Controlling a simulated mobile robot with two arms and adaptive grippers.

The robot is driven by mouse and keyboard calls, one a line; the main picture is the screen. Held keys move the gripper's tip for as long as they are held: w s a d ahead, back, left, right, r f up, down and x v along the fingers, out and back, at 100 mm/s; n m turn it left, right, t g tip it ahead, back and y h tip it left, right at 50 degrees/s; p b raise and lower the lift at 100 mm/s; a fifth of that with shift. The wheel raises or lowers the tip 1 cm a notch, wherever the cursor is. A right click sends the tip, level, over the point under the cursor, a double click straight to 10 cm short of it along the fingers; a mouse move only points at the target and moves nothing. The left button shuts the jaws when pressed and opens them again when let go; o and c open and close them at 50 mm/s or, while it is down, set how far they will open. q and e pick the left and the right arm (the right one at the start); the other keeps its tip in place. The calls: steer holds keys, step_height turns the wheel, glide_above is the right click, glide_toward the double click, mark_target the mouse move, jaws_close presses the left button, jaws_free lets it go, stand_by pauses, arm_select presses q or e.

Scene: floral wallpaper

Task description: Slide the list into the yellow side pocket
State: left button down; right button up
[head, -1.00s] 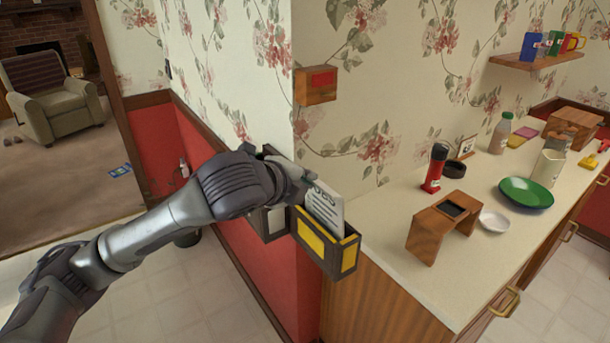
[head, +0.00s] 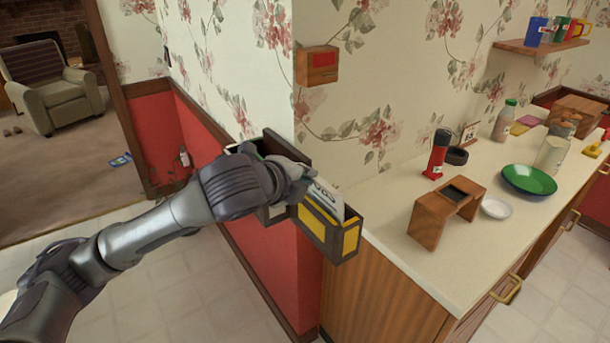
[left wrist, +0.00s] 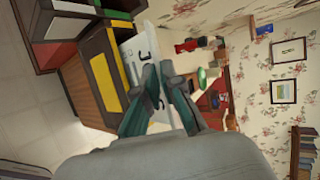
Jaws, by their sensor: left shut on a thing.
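The list is a white card (head: 326,199) with dark marks, tilted, its lower part hidden behind the front wall of the yellow side pocket (head: 318,229). That pocket is a dark box with yellow panels at the wall corner. My left gripper (head: 304,187) is shut on the list at its upper edge, just above the pocket's left end. In the left wrist view the list (left wrist: 130,53) sits between the fingers (left wrist: 155,88), beside the yellow pocket (left wrist: 101,75). I cannot tell how deep it sits. My right gripper is not in view.
A wooden stand (head: 446,214), a red and black bottle (head: 436,155), a green plate (head: 529,180) and a white dish (head: 495,208) stand on the counter (head: 396,240). A small wooden box (head: 317,66) hangs on the wall above the pocket.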

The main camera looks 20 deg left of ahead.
arm_select(q)
steer(key=c, duration=1.2)
jaws_free()
steer(key=shift+c, duration=0.2)
steer(key=v, duration=0.7)
steer(key=shift+s, duration=0.2)
steer(key=shift+a+r, duration=0.1)
steer(key=shift+r, duration=0.05)
